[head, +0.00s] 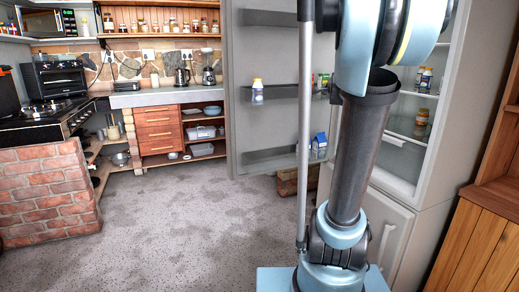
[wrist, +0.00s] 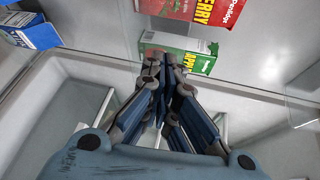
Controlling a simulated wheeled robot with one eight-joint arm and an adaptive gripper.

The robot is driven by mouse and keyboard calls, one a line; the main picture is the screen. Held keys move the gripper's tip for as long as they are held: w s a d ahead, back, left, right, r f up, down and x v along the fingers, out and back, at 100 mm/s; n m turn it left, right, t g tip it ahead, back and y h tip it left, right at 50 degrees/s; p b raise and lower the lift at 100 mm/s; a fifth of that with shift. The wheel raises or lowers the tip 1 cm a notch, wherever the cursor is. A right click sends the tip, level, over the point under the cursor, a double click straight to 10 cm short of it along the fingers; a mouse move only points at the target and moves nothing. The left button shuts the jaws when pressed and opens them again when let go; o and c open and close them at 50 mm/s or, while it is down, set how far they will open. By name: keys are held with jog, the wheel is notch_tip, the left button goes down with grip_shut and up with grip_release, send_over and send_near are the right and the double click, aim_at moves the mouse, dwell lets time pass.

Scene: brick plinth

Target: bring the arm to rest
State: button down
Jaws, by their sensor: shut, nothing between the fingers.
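My gripper (wrist: 164,80) shows in the wrist view with its fingers shut and empty. It points into a pale compartment with clear shelf edges. A green carton with apple lettering (wrist: 200,62) lies just beyond the fingertips; I cannot tell whether they touch it. In the head view my arm rises at the right in front of the open fridge (head: 405,222). My gripper is outside the head view.
A red carton (wrist: 205,10) and a blue box (wrist: 35,32) are near the gripper. The open fridge door (head: 255,140) holds a small bottle (head: 257,91) and a blue-white carton (head: 319,145). A brick plinth (head: 45,195) stands left; the floor (head: 190,230) between is clear.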

jog(key=s+a+f+n+g+y, duration=0.2)
jog(key=s+a+f+n+g, duration=0.1)
jog(key=s+a+f+n, duration=0.4)
jog(key=s+a+f+n+g+y, duration=0.1)
jog(key=s+a+f+n+g, duration=0.3)
jog(key=s+f, duration=0.5)
jog(key=s+f+n+g+h, duration=0.1)
jog(key=s+f+n+g, duration=0.2)
jog(key=s+f, duration=0.5)
jog(key=s+f+n+g+h, duration=0.1)
jog(key=s+f+n+g, duration=0.2)
jog(key=s+f, duration=0.6)
jog(key=s+n, duration=0.2)
jog(key=s, duration=0.5)
jog(key=shift+d+f+n, duration=0.25)
jog(key=shift+n, duration=0.15)
jog(key=shift+w+f+g, duration=0.2)
jog(key=shift+w+g, duration=0.1)
jog(key=shift+w, duration=0.1)
